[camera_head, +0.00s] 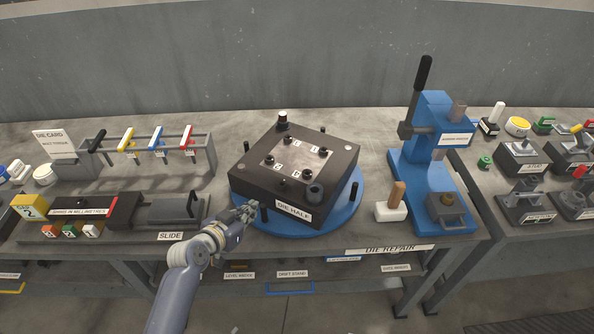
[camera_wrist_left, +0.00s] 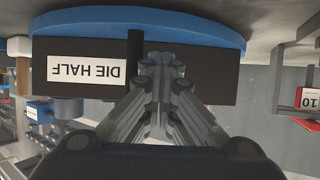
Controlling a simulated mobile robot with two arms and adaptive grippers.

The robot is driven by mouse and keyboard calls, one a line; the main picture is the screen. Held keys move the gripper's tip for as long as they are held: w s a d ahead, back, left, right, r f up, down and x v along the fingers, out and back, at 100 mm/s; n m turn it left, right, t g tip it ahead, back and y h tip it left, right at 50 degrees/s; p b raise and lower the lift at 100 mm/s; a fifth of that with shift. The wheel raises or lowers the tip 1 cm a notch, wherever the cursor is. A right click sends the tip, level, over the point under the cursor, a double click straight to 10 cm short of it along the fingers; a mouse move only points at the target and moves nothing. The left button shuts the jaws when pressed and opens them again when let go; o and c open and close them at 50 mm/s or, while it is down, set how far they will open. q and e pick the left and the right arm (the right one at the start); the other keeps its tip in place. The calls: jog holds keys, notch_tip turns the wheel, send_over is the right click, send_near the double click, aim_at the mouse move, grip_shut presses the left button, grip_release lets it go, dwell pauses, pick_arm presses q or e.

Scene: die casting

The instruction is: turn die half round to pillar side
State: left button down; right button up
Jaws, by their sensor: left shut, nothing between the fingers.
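The die half (camera_head: 290,165) is a dark square block with a light plate and several dark pins on top. It sits on a round blue turntable (camera_head: 345,210), its labelled side facing the front. Several upright dark pegs stand around it, one by its front left. My left gripper (camera_head: 250,208) is shut and empty at the front left of the block, close to the front peg. In the left wrist view the shut fingers (camera_wrist_left: 160,70) are beside that peg (camera_wrist_left: 135,60), with the DIE HALF label (camera_wrist_left: 86,70) upside down. I cannot tell whether they touch. My right gripper is not in view.
A blue arbor press (camera_head: 435,150) with a black lever stands at the right, a white block with a wooden handle (camera_head: 392,208) before it. A slide unit (camera_head: 175,210) and a rack of coloured levers (camera_head: 155,150) stand at the left. The bench front edge lies just before the turntable.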

pick_arm(q)
jog(key=shift+s+d+p, duration=0.55)
jog(key=shift+s+d, duration=0.15)
jog(key=shift+d, duration=0.35)
jog(key=shift+s+d+p, duration=0.5)
jog(key=shift+s+d, duration=0.15)
jog(key=shift+d, duration=0.35)
jog(key=shift+s+d+p, duration=0.25)
jog(key=shift+d+p, duration=0.15)
jog(key=shift+d, duration=0.6)
jog(key=shift+s+d+p, duration=0.15)
jog(key=shift+d+p, duration=0.05)
jog(key=shift+d, duration=0.5)
jog(key=shift+s+d+p, duration=0.1)
jog(key=shift+d+p, duration=0.1)
jog(key=shift+d, duration=0.45)
jog(key=shift+a, duration=0.1)
jog(key=shift+s+a+r+p, duration=0.25)
jog(key=shift+s+a+p, duration=0.15)
jog(key=shift+a, duration=0.1)
jog(key=shift+s+a+r+p, duration=0.2)
jog(key=shift+s+a+p, duration=0.2)
jog(key=shift+a, duration=0.1)
